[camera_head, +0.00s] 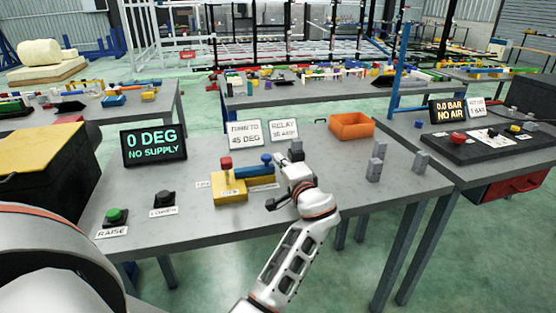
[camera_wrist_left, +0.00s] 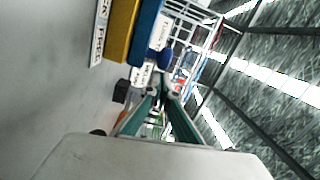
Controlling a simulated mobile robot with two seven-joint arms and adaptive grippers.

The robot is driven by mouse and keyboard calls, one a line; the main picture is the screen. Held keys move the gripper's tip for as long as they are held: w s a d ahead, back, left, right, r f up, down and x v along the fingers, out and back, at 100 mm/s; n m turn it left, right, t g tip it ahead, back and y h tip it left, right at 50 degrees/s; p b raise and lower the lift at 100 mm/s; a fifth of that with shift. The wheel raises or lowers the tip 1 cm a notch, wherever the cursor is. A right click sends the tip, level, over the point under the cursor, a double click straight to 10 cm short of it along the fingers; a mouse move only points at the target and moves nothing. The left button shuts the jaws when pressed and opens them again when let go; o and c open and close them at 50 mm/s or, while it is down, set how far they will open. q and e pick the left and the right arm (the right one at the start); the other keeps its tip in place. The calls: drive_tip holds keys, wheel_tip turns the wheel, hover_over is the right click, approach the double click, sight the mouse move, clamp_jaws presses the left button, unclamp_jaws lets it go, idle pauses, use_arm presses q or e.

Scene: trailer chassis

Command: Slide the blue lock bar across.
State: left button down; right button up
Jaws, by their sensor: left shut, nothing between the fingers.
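The blue lock bar (camera_head: 257,171) lies along the yellow block (camera_head: 229,187) on the middle bench, with a blue knob (camera_head: 266,158) at its right end. A red knob (camera_head: 226,162) stands on the block's left part. My left gripper (camera_head: 281,170) is just right of the bar's end, close to the knob; contact cannot be told. In the left wrist view, its fingers (camera_wrist_left: 163,94) are together and empty, with the blue bar (camera_wrist_left: 146,32) and its round knob (camera_wrist_left: 165,57) beyond and left of the tips. My right gripper is in neither view.
A display reading "0 DEG NO SUPPLY" (camera_head: 153,144), a green RAISE button (camera_head: 116,215) and a black button (camera_head: 164,198) are left of the block. Grey blocks (camera_head: 374,170) and an orange bin (camera_head: 351,126) stand to the right. The bench front is mostly clear.

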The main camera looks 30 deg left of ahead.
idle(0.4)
use_arm(q)
drive_tip(key=shift+s+a, duration=0.1)
drive_tip(key=shift+s, duration=0.05)
drive_tip(key=s+a+p, duration=0.1)
drive_tip(key=s, duration=0.1)
drive_tip(key=s+a+p, duration=0.1)
drive_tip(key=a, duration=0.1)
drive_tip(key=shift+s+a+r, duration=0.1)
drive_tip(key=shift+s+r, duration=0.1)
drive_tip(key=shift+s, duration=0.15)
drive_tip(key=shift+s+a, duration=0.15)
drive_tip(key=shift+s, duration=0.05)
drive_tip(key=shift+f, duration=0.15)
